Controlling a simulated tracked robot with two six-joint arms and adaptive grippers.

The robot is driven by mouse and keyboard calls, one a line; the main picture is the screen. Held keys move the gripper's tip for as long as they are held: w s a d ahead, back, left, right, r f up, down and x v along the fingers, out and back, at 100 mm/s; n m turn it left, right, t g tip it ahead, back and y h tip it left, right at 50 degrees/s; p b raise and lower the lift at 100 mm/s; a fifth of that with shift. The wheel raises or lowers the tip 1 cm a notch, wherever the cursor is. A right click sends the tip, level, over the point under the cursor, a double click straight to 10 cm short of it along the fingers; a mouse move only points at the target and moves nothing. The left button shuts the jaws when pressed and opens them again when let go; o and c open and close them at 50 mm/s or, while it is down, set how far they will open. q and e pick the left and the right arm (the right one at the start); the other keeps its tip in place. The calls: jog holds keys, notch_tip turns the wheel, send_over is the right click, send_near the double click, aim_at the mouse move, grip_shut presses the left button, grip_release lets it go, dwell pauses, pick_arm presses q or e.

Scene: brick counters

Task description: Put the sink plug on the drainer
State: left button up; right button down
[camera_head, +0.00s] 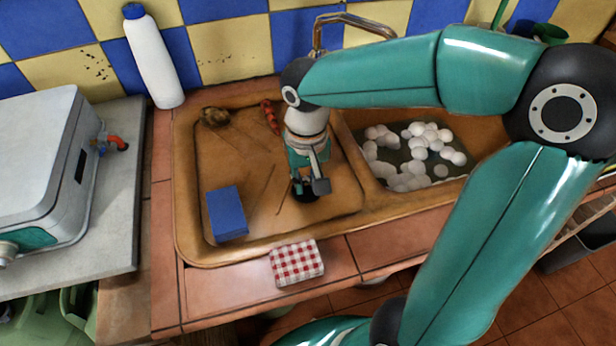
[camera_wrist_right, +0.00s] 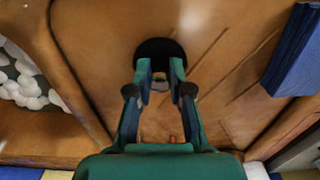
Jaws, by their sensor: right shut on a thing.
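The black round sink plug (camera_wrist_right: 154,45) shows at the fingertips of my right gripper (camera_wrist_right: 160,80) in the right wrist view. The fingers are shut on its small middle part. In the head view my right gripper (camera_head: 309,186) points down over the right part of the tan drainer (camera_head: 245,150), and the arm hides much of it. The plug is at or just above the drainer's surface; I cannot tell if it touches. My left gripper is not in view.
A blue block (camera_head: 227,213) and a brown lump (camera_head: 214,117) lie on the drainer, with a red item (camera_head: 270,115) near the gripper. The basin (camera_head: 400,170) at right holds white foam. A checked cloth (camera_head: 297,262) lies at the front. A white bottle (camera_head: 153,58) stands behind.

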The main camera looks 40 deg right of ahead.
aim_at(306, 179)
jog(key=shift+f, duration=0.2)
jog(key=c, duration=1.1)
grip_release()
jog(key=shift+r, duration=0.1)
jog(key=shift+o, duration=0.2)
jog(key=shift+r, duration=0.1)
jog(key=shift+r, duration=0.2)
notch_tip(306, 179, up, 12)
jog(key=p, duration=0.2)
jog(key=shift+f, duration=0.15)
